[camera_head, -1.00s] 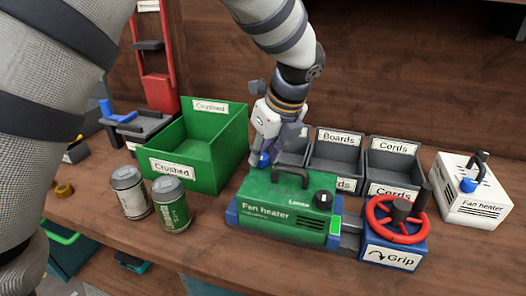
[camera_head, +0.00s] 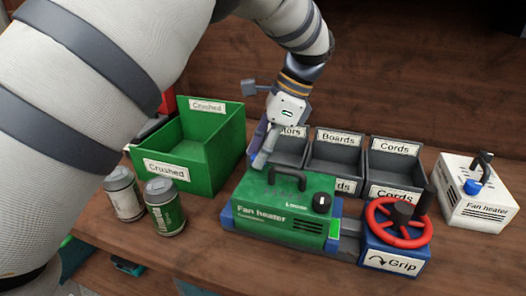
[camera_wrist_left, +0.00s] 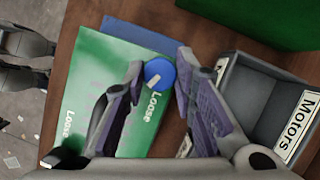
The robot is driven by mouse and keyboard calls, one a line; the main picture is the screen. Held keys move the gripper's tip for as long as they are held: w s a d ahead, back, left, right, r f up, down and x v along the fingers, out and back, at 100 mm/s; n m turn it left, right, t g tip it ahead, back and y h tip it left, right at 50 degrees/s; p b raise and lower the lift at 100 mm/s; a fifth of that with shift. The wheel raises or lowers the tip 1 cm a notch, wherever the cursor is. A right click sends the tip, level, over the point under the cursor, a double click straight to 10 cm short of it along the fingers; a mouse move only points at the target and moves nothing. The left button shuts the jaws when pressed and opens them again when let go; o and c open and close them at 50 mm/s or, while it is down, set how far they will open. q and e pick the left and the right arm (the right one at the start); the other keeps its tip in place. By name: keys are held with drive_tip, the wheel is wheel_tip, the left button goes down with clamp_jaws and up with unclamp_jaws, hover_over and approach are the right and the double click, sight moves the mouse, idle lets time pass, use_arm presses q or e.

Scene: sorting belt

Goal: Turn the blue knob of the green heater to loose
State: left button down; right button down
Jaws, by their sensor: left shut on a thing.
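The green fan heater (camera_head: 285,212) sits between the blue jaws of a vise on the bench. Its blue knob (camera_wrist_left: 159,72) shows in the left wrist view on the heater's end, beside a white "Loose" label (camera_wrist_left: 152,105). The knob's white mark points toward that label. My left gripper (camera_head: 262,160) reaches down at the heater's back left corner and is shut on the blue knob, one finger on each side. In the head view the knob is hidden. A black knob (camera_head: 321,203) sits on the front with another "Loose" label. My right gripper is not seen.
The red handwheel (camera_head: 398,240) of the vise stands right of the heater. A green "Crushed" bin (camera_head: 195,178) and two cans (camera_head: 165,210) are at left. Grey bins (camera_head: 338,160) stand behind. A white fan heater (camera_head: 478,200) is at right.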

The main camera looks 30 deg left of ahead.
use_arm(q)
drive_tip(key=n, duration=0.1)
drive_tip(key=n+g+h, duration=0.1)
drive_tip(key=n, duration=0.2)
drive_tip(key=shift+w+f+n+b, duration=0.1)
drive_tip(key=shift+f+n+b, duration=0.2)
drive_tip(key=shift+b, duration=0.1)
drive_tip(key=n+h, duration=0.1)
drive_tip(key=n, duration=0.1)
drive_tip(key=n+g+h, duration=0.1)
drive_tip(key=n, duration=0.1)
drive_tip(key=shift+a+r+n, duration=0.1)
drive_tip(key=shift+a+n, duration=0.05)
drive_tip(key=shift+n, duration=0.15)
drive_tip(key=n+h, duration=0.1)
drive_tip(key=n, duration=0.2)
drive_tip(key=shift+a, duration=0.1)
drive_tip(key=n+h, duration=0.1)
drive_tip(key=n, duration=0.1)
drive_tip(key=n+h, duration=0.1)
drive_tip(key=n, duration=0.1)
drive_tip(key=shift+a+n+t, duration=0.1)
drive_tip(key=shift+n+t, duration=0.2)
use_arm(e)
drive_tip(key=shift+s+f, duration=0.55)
use_arm(q)
drive_tip(key=shift+n, duration=0.3)
drive_tip(key=c, duration=1.3)
unclamp_jaws()
drive_tip(key=shift+r, duration=0.1)
